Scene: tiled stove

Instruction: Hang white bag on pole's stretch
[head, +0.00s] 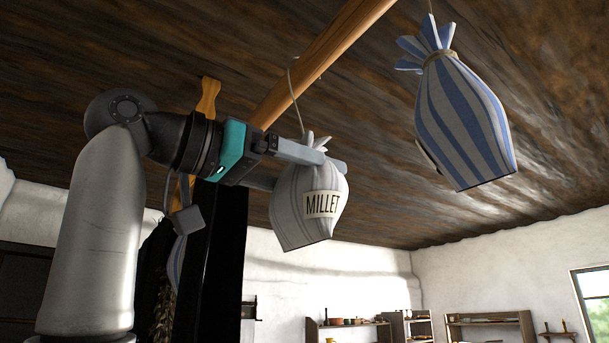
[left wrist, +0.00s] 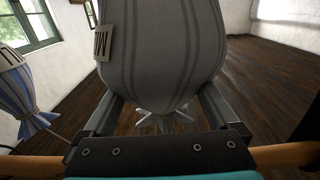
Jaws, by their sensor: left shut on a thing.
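The white bag (head: 309,208), grey-striped with a MILLET label, hangs upright below the wooden pole (head: 325,58). My left gripper (head: 308,168) is shut on it near its tied neck. In the left wrist view the bag (left wrist: 160,50) fills the middle between the two fingers (left wrist: 158,112). A thin wire hook (head: 293,88) rises from the neck and overlaps the pole in the head view; I cannot tell whether it rests over the pole. The pole also crosses the bottom of the left wrist view (left wrist: 288,156). My right gripper is out of view.
A blue-and-white striped bag (head: 465,120) hangs at the right; it also shows in the left wrist view (left wrist: 15,88). A wooden bracket (head: 208,97) and a dark post (head: 215,265) stand near my left arm. Shelves (head: 350,328) line the far wall.

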